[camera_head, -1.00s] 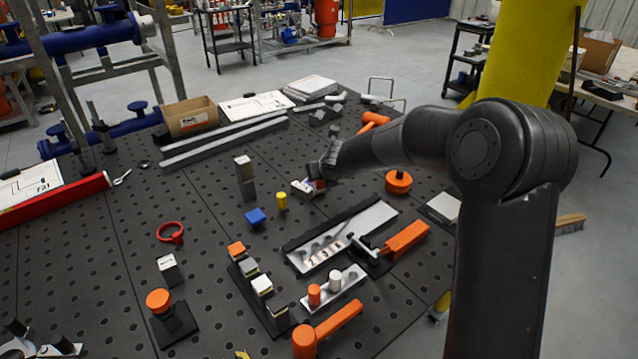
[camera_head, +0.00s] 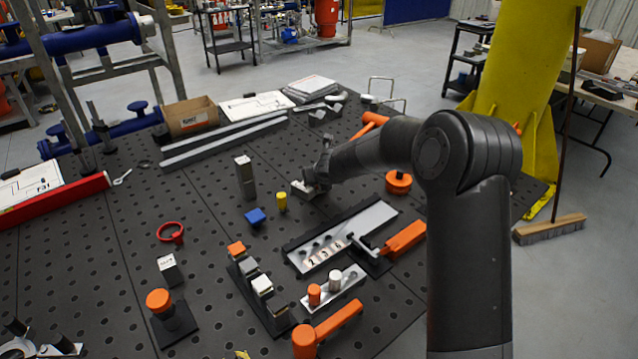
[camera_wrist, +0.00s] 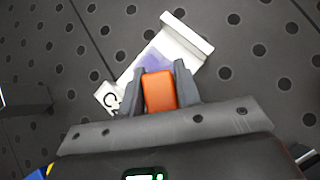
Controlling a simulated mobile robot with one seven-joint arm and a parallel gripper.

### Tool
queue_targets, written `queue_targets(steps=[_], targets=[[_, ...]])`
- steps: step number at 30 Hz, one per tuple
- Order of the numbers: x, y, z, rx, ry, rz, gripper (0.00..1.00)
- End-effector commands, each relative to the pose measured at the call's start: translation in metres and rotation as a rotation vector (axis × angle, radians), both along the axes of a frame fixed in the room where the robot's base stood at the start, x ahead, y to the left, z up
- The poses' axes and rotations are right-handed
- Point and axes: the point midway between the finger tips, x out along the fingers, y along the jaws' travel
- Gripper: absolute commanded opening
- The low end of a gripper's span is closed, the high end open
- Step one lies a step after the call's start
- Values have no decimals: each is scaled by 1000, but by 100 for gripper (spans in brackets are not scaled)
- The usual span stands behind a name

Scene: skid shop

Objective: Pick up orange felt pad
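The orange felt pad (camera_wrist: 159,92) shows in the wrist view as a small upright block with rounded corners. My gripper (camera_wrist: 158,84) has one finger on each side of it. The fingers look closed against its sides, with no clear gap. Behind and beneath the pad lies a pale tray (camera_wrist: 185,38) with a raised end, a purple patch and partly hidden dark lettering. In the head view, my gripper (camera_head: 314,182) is low over this tray (camera_head: 299,190), and the pad is hidden behind it.
A yellow cylinder (camera_head: 281,201), a blue block (camera_head: 256,216) and a tall grey block (camera_head: 245,178) stand left of my gripper. An orange knob (camera_head: 398,181) stands to the right. A metal plate with an orange-handled clamp (camera_head: 404,240) lies in front.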

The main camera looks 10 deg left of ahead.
Motion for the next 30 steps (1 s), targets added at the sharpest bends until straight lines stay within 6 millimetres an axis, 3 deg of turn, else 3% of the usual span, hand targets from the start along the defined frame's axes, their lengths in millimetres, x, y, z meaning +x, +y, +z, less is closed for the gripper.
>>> queue_targets(steps=[10,22,30], targets=[[0,0,0,0,0,0,2],[1,-1,8,2,-1,-3,2],[1,-2,41,3,-2,-4,2]])
